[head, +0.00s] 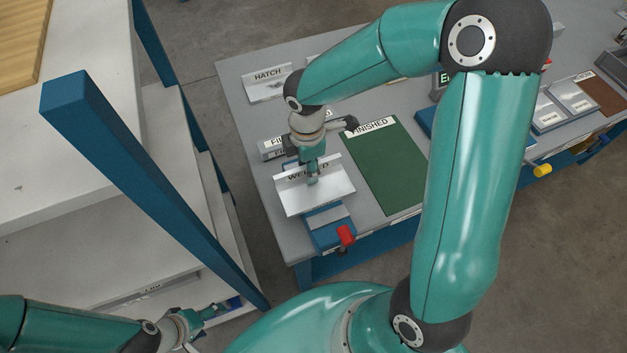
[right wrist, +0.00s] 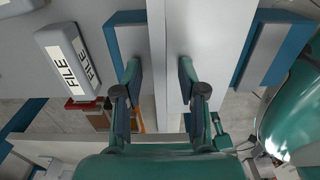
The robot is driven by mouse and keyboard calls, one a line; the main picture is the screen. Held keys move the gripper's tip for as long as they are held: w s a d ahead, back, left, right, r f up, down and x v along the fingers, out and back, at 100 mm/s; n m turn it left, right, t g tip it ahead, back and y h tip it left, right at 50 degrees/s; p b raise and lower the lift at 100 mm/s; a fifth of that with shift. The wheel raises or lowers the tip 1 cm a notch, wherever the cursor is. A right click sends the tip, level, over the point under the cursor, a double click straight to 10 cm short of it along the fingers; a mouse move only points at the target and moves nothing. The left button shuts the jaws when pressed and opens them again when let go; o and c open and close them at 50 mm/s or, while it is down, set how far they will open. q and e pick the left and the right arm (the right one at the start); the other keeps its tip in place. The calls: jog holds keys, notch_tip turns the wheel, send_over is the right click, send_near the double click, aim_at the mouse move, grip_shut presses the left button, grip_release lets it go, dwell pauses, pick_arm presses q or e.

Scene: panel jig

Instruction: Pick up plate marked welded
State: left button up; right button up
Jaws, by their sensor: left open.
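The plate marked WELDED (head: 318,194) is a bent white metal panel, with a dark label on its upright flange, resting on a blue block at the near left of the grey table. My right gripper (head: 313,178) is over it and hides part of the label. In the right wrist view, the fingers of my right gripper (right wrist: 159,78) are apart, with the plate (right wrist: 193,40) running between and below them; I see no clear grip on it. My left gripper (head: 222,308) is open and empty at the lower left, near the white shelf.
A green FINISHED mat (head: 388,170) lies right of the plate. A HATCH plate (head: 267,84) stands behind. A blue block with a red knob (head: 345,235) sits at the table's near edge. A blue post (head: 150,185) and white shelves stand at left.

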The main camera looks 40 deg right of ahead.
grip_shut()
dwell(0.4)
